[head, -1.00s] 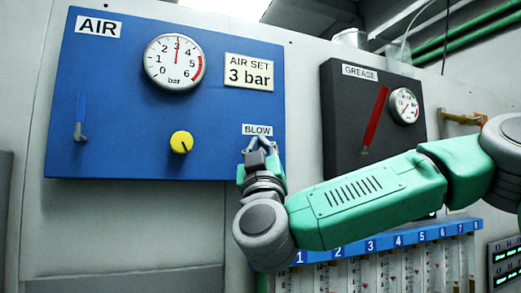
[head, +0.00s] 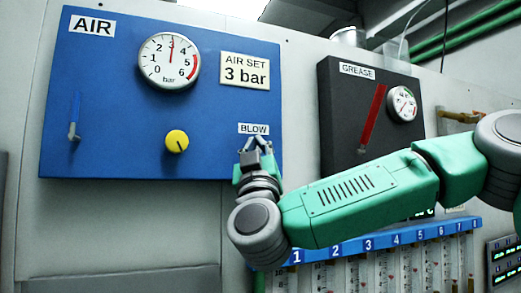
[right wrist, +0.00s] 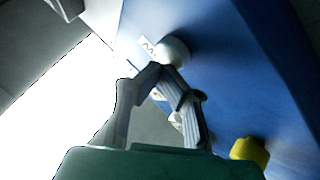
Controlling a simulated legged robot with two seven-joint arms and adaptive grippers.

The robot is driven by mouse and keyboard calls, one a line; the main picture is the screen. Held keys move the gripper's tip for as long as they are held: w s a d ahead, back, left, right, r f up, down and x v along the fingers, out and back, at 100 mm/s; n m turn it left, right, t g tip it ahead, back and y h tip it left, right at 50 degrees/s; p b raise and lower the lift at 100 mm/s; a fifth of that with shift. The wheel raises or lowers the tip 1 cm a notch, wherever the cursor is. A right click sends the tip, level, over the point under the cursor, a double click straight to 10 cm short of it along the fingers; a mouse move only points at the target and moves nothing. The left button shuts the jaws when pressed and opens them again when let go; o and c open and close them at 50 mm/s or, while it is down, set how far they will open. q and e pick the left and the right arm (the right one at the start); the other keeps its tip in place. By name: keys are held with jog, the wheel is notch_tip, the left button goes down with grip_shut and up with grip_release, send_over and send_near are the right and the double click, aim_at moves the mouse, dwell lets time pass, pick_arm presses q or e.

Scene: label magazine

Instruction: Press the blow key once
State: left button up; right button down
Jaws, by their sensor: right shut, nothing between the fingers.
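The blue AIR panel (head: 100,130) carries a white BLOW label (head: 253,128) near its lower right. My right gripper (head: 251,146) is just below that label, shut and empty, with its fingertips close to the panel. It hides the spot under the label in the head view. In the right wrist view, a pale rounded knob (right wrist: 172,50), which looks like the blow key, stands out from the panel beside a partly hidden label. The shut fingertips (right wrist: 158,70) appear right by it; I cannot tell whether they touch. My left gripper is out of view.
A yellow knob (head: 177,141), a blue lever (head: 75,115) and a gauge (head: 169,61) reading about 3 bar are on the same panel. A dark GREASE panel (head: 345,100) with a red lever stands to the right. A row of numbered tubes (head: 375,240) is below.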

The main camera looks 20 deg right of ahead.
jog(key=shift+d, duration=0.1)
jog(key=shift+w+a, duration=0.15)
jog(key=shift+a, duration=0.7)
jog(key=shift+a+r, duration=0.1)
jog(key=shift+a, duration=0.3)
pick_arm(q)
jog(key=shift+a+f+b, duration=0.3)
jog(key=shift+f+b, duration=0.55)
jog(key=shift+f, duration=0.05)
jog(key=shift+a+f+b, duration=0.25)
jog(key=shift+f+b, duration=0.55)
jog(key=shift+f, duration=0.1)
pick_arm(e)
jog(key=s+d, duration=0.3)
jog(key=s, duration=0.4)
jog(key=shift+f, duration=0.2)
